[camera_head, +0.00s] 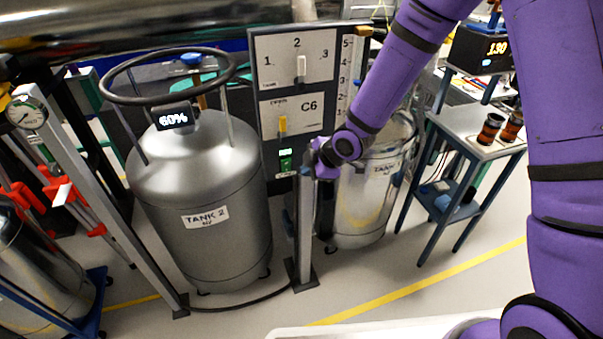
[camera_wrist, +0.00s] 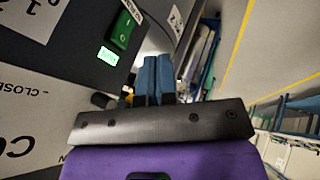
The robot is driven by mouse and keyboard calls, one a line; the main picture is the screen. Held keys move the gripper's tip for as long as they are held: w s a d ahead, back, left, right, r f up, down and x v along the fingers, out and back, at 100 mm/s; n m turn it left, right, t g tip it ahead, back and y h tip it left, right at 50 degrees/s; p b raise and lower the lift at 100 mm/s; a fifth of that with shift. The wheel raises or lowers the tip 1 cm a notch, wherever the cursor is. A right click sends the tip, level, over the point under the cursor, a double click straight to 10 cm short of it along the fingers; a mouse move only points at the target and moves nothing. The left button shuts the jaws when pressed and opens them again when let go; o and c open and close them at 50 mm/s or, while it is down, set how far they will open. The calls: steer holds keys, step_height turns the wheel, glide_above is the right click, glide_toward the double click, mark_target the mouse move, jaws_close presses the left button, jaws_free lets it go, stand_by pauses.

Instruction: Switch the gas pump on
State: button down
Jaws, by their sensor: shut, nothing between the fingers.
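The control panel (camera_head: 262,62) stands in the middle of the head view, behind and beside the tank labelled TANK 2. Low on it is a green rocker switch (camera_head: 286,163), with a small lit green display just above it. In the wrist view the green rocker switch (camera_wrist: 124,32) shows I and O marks, and the lit display (camera_wrist: 108,56) is beside it. Which side of the rocker is pressed I cannot tell. My gripper (camera_head: 318,160) is right of the switch in the head view. In the wrist view my gripper's blue fingers (camera_wrist: 156,62) are together, empty and apart from the rocker.
TANK 2 (camera_head: 200,195), a grey vessel with a ring handle and a 60% readout, stands left. Another silver tank (camera_head: 365,200) is behind my gripper. A grey post (camera_head: 304,235) rises just below it. A small table (camera_head: 475,135) stands right; open floor lies in front.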

steer(key=shift+v, duration=1.4)
steer(key=shift+s, duration=0.1)
steer(key=s+d+r+m+t+h, duration=0.1)
steer(key=s+d+r+m+h, duration=0.3)
steer(key=d+r, duration=0.5)
steer(key=s+d+r+m+t+h, duration=0.1)
steer(key=d+r+m+h, duration=0.1)
steer(key=d+r+m, duration=0.65)
steer(key=s+d+r+m, duration=0.3)
steer(key=s+r, duration=0.4)
steer(key=s, duration=0.4)
steer(key=s+d+r+m+g, duration=0.1)
steer(key=s+d+r+m, duration=0.2)
steer(key=s+r, duration=0.3)
steer(key=s+m, duration=0.1)
steer(key=s, duration=0.4)
steer(key=shift+d+r+m, duration=0.15)
steer(key=shift+r+m, duration=0.2)
steer(key=shift+r, duration=0.05)
